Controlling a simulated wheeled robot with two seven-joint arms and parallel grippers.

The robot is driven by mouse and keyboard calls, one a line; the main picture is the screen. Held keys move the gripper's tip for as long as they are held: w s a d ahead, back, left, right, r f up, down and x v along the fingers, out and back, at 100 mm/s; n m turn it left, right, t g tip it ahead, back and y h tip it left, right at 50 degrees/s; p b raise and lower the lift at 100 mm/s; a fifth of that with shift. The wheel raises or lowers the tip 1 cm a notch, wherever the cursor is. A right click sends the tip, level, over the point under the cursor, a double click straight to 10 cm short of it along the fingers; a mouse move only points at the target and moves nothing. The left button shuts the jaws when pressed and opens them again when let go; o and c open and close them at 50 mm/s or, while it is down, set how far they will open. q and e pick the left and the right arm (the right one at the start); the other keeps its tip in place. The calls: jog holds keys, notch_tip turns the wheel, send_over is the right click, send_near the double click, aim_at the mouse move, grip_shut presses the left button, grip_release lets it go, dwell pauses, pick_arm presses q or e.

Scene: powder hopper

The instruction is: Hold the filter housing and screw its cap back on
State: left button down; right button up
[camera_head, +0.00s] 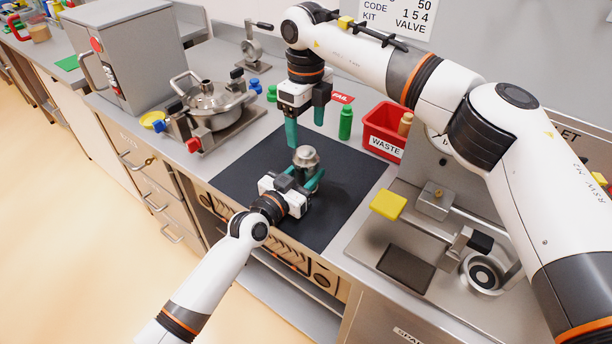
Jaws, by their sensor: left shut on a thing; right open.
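A metallic filter housing (299,173) stands on the black mat (345,196), with a rounded silver cap (306,157) at its top. I cannot tell whether the cap is threaded on or only resting there. My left gripper (312,182) is shut around the housing's body, below the cap, and hides part of it. My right gripper (305,128) is open and empty, with its teal fingers pointing down. It is above and behind the housing, apart from the cap.
A green bottle (346,123) and a red WASTE bin (384,131) stand behind the mat. A steel pot (214,102) with clamps is at left. A metal fixture with a yellow pad (387,205) is at right. The mat around the housing is clear.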

aim_at(306, 150)
jog(key=n, duration=1.7)
jog(key=shift+n, duration=0.4)
jog(key=n, duration=0.4)
jog(key=shift+n, duration=0.4)
jog(key=shift+f, duration=4)
